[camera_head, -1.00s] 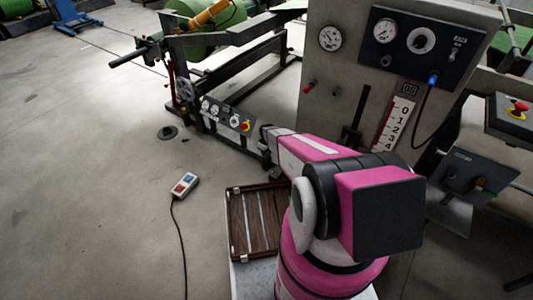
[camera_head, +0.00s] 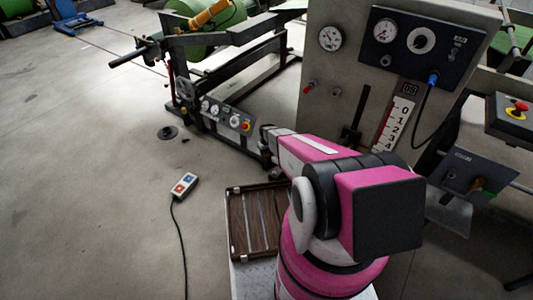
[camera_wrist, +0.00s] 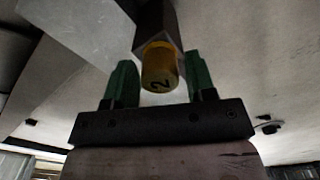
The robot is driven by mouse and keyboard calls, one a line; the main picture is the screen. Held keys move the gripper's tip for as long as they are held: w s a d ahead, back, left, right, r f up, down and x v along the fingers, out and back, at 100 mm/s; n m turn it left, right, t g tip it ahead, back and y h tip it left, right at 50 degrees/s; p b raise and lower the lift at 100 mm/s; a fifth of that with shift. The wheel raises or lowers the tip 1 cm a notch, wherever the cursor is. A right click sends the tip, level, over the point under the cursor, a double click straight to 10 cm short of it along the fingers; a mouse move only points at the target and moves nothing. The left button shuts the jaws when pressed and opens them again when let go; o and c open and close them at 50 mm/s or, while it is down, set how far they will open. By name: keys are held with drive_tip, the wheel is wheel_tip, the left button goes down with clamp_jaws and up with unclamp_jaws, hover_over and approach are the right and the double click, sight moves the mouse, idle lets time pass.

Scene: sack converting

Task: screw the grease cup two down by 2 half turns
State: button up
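Grease cup two (camera_wrist: 160,72) shows in the wrist view as a yellow, brass-coloured cylinder with a dark "2" on its end. It sits at the end of a dark fitting (camera_wrist: 156,22). My gripper (camera_wrist: 161,78) has two green fingers, one on each side of the cup. The fingers look open, with a narrow gap beside the cup on both sides. In the head view my pink arm reaches toward the machine frame, and the gripper and the cup cannot be made out there.
A grey panel (camera_head: 338,85) with gauges stands behind my arm. A control panel with dials (camera_head: 226,117) is on the machine frame at left. A brown slatted tray (camera_head: 231,225) lies beside my arm. A pendant (camera_head: 184,185) with a cable lies on the open floor.

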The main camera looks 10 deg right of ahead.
drive_tip(key=shift+o, duration=0.2)
wheel_tip(320, 180, up, 11)
idle(0.6)
drive_tip(key=shift+f, duration=0.1)
